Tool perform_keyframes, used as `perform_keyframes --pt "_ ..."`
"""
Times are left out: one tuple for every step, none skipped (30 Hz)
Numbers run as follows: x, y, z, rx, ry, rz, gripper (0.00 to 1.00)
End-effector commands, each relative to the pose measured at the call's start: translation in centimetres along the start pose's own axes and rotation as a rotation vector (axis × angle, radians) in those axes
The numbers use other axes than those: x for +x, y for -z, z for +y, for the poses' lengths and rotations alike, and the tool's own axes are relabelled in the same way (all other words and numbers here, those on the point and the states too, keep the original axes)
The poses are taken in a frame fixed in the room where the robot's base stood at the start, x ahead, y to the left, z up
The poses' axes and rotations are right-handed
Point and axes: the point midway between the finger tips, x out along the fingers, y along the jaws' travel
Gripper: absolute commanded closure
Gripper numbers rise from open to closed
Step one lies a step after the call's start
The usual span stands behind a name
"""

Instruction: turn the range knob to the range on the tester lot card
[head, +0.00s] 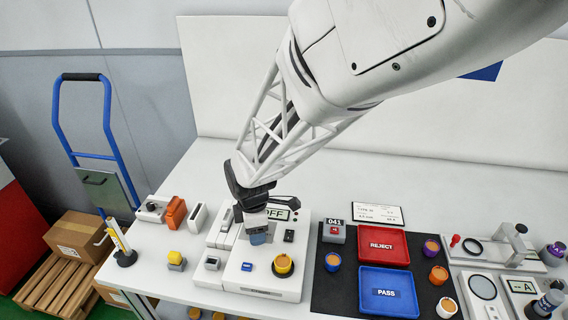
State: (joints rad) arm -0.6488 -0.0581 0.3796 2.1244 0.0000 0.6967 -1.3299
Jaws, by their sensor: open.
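The white tester (262,286) stands on the bench, left of a black mat. Its display (278,214) is partly covered by my gripper and shows "OFF". My gripper (256,229) points down over the tester, at a grey-blue round part (258,238) that looks like the range knob. The jaws are open; I cannot tell whether they touch it or which way it points. A white printed card (377,213), probably the tester lot card, lies behind the mat; its print is too small to read surely.
The tester also has a blue button (248,267), a black switch (289,236) and a yellow-orange capped part (283,264). Right of it are a red REJECT tray (405,236), a blue PASS tray (412,301) and several orange-topped cups. A counter marked 041 (333,231) stands close by.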

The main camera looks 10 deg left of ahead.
Motion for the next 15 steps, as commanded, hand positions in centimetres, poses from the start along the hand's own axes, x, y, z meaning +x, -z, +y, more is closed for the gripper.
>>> perform_keyframes --pt "-0.4 0.0 0.0 0.0 -0.001 0.0 0.44" --pt "-0.7 0.0 0.0 0.0 -0.002 0.0 0.44" --pt "-1.1 0.0 0.0 0.0 -0.002 0.001 0.44" --pt "-1.4 0.0 0.1 0.0 -0.003 0.001 0.44" --pt "-1.8 0.0 0.0 0.0 -0.003 0.001 0.44" --pt "-2.3 0.0 0.0 0.0 -0.003 0.001 0.44" --pt "-2.7 0.0 0.1 0.0 -0.003 0.001 0.44" --pt "-3.1 0.0 0.1 0.0 -0.004 0.001 0.44" --pt "-3.6 0.0 0.1 0.0 -0.004 0.001 0.44" --pt "-4.0 0.0 0.1 0.0 -0.004 0.001 0.44" --pt "-4.4 0.0 0.1 0.0 -0.004 0.001 0.44" --pt "-4.9 0.0 0.1 0.0 -0.004 0.001 0.44" --pt "-5.3 0.0 0.1 0.0 -0.004 0.001 0.44" --pt "-5.6 0.0 0.1 0.0 -0.004 0.001 0.44" --pt "-6.0 0.0 0.0 0.0 -0.003 0.001 0.44"
